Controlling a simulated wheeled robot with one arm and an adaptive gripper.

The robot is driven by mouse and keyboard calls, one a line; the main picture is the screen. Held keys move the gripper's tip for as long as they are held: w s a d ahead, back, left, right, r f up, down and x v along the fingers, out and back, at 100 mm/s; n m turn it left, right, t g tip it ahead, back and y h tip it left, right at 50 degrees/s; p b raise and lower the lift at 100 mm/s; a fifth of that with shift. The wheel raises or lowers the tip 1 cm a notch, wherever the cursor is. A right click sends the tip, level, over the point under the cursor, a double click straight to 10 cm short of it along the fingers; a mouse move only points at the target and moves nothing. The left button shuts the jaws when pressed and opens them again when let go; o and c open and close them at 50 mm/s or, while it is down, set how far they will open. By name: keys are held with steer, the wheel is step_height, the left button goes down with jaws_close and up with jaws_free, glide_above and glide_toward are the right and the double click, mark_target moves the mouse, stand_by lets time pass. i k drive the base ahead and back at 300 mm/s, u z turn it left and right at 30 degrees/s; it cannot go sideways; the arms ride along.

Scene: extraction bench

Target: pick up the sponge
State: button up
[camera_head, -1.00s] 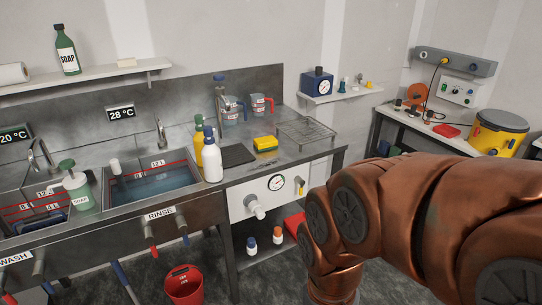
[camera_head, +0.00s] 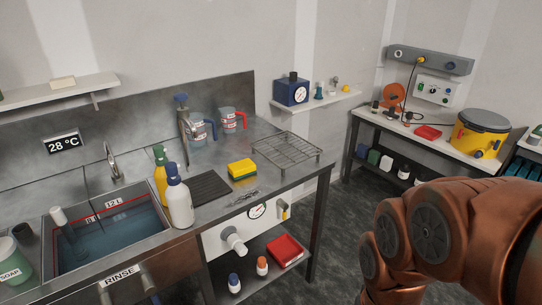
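The sponge (camera_head: 242,169) is a yellow block with a green scouring layer. It lies on the metal bench top, to the right of a dark ribbed mat (camera_head: 209,188) and to the left of a wire rack (camera_head: 287,150). My copper-coloured arm fills the lower right of the picture, well to the right of the bench. My gripper is not in view.
A white bottle with a blue cap (camera_head: 179,203) and a yellow bottle (camera_head: 160,178) stand left of the mat. A metal tool (camera_head: 245,196) lies in front of the sponge. Two measuring jugs (camera_head: 232,120) stand behind. The water-filled rinse sink (camera_head: 110,238) is at left.

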mark_target(244, 168)
steer(key=z, duration=0.05)
steer(key=i, duration=0.7)
steer(key=u, duration=0.95)
steer(key=i, duration=0.7)
steer(key=u, duration=0.8)
